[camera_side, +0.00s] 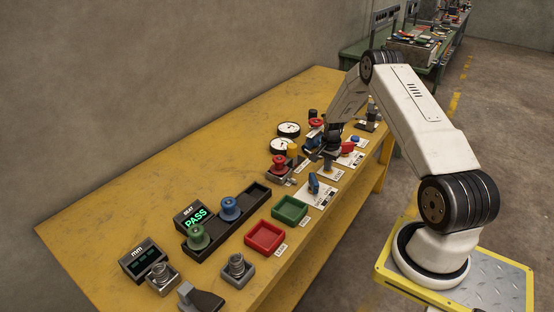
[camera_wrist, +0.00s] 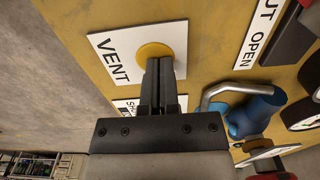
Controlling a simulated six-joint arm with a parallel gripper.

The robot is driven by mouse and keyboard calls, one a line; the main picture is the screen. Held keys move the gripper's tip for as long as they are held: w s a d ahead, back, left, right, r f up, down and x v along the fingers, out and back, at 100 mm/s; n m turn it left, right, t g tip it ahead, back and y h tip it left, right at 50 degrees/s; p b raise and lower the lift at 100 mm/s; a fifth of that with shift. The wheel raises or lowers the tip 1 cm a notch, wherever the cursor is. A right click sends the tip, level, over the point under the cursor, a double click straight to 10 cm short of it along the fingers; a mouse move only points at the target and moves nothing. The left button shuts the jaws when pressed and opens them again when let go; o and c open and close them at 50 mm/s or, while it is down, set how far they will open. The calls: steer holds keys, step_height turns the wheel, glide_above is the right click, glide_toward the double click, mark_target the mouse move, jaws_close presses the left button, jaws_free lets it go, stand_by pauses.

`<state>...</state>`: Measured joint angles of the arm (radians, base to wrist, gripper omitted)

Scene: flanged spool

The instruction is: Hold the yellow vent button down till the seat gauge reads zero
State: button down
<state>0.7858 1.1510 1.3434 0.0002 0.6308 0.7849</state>
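The yellow vent button (camera_wrist: 155,52) is a round disc on a white plate marked VENT in the wrist view. My gripper (camera_wrist: 159,62) has its two fingers together, with nothing seen between them. The fingertips overlap the button's lower edge in that view; I cannot tell whether they touch or press it. In the side view my gripper (camera_side: 327,160) is low over the right part of the bench, and I cannot make out the button there. Two white dial gauges (camera_side: 289,129) stand behind it. Their needles are too small to read, and I cannot tell which is the seat gauge.
A SEAT display (camera_side: 194,217) reads PASS. Blue (camera_side: 229,208) and green (camera_side: 198,236) spools stand in a black tray. Red (camera_side: 265,238) and green (camera_side: 290,210) trays are empty.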

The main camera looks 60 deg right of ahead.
steer(key=shift+s+a+f, duration=0.35)
steer(key=shift+s+f, duration=0.05)
steer(key=shift+f, duration=0.1)
step_height(320, 180, up, 15)
steer(key=shift+w+d, duration=0.35)
steer(key=shift+w, duration=0.05)
steer(key=shift+a, duration=0.1)
stand_by(0.3)
steer(key=s+a+r+n+t, duration=0.15)
steer(key=a+n, duration=0.25)
steer(key=a, duration=0.6)
steer(key=a+r+n, duration=0.3)
steer(key=a+n, duration=0.1)
steer(key=a, duration=0.5)
steer(key=a+r+n, duration=0.2)
steer(key=a+n, duration=0.3)
steer(key=a, duration=0.5)
steer(key=s+a+n, duration=0.5)
steer(key=s+a, duration=0.3)
steer(key=shift+a+t, duration=0.25)
steer(key=shift+t, duration=0.2)
